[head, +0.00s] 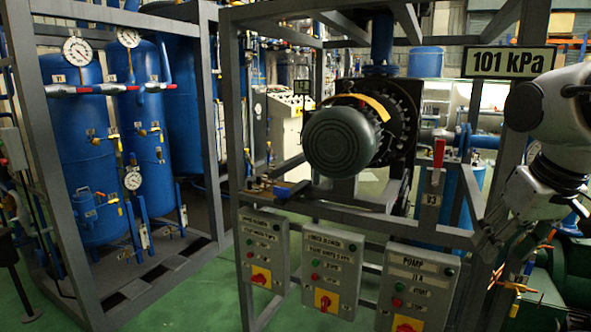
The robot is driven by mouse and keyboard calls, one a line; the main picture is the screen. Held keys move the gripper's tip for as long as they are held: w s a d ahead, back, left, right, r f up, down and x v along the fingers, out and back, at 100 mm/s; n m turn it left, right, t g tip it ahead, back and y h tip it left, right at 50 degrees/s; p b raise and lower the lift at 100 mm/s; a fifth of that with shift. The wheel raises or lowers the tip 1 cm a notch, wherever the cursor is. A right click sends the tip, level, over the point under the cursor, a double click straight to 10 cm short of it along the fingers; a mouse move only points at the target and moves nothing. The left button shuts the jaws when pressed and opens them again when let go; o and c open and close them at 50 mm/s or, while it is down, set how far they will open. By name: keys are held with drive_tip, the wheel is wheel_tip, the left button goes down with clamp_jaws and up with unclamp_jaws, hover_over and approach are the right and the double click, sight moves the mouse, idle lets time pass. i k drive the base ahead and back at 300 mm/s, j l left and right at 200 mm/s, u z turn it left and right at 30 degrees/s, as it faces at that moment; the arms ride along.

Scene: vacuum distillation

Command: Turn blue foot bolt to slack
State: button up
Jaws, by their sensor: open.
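A small blue part (281,192) sits on the grey frame rail at the left of the large dark motor (343,141), next to small brass-coloured fittings. It may be the blue foot bolt, but it is too small to tell for sure. My gripper (486,247) hangs at the right, pointing down, open and with nothing seen between its fingers. It is well to the right of the blue part and apart from it, near the right side of the frame.
Three grey control boxes (332,262) with red-yellow switches hang on the front of the frame (350,205). A red-handled valve (438,154) marked V3 stands near my arm. A "101 kPa" sign (510,62) hangs above. Blue tanks (95,150) stand at left. Green floor shows at lower left.

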sight(282, 193)
drive_tip(key=i+j+u, duration=0.55)
drive_tip(key=i+u, duration=0.2)
drive_tip(key=k, duration=0.05)
